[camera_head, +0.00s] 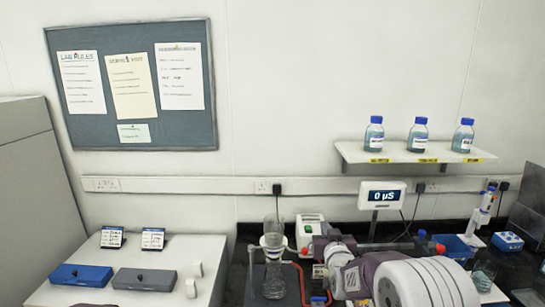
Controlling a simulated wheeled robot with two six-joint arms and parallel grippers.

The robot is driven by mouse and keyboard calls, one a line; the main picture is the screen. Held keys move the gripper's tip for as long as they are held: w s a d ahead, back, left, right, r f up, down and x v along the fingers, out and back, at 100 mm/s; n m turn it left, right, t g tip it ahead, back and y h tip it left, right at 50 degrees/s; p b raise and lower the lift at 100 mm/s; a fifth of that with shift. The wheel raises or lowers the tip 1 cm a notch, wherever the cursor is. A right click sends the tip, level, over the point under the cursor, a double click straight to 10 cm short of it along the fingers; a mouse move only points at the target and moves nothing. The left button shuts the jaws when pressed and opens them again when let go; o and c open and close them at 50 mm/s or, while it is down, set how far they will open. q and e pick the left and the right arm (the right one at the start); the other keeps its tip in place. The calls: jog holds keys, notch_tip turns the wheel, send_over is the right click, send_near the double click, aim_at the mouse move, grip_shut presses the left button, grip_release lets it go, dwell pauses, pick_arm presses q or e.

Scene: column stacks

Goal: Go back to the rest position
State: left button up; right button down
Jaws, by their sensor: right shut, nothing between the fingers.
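My right arm, white and purple, comes in from the lower right. My right gripper (320,271) is at the lower middle, just right of a tall glass column (273,262), and it is shut with nothing in it. I cannot tell whether it touches anything beside it. My left gripper is not in view.
A display reading 0 µS (383,195) stands behind my right arm. A blue box (508,241) and a pipette stand (480,219) are at the right. A white bench (165,260) at left carries a blue case (80,275) and a grey case (145,279). Bottles stand on a shelf (400,154).

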jog(key=s+d+f+g+b, duration=0.2)
jog(key=s+f+g+b, duration=0.65)
jog(key=s+f, duration=1.05)
jog(key=s+f+g, duration=0.3)
jog(key=s+f, duration=0.1)
jog(key=s, duration=0.4)
jog(key=s+f+g, duration=0.3)
jog(key=s+f, duration=0.1)
jog(key=s, duration=0.3)
jog(key=shift+s+a, duration=0.25)
jog(key=shift+s, duration=0.1)
jog(key=shift+g, duration=0.25)
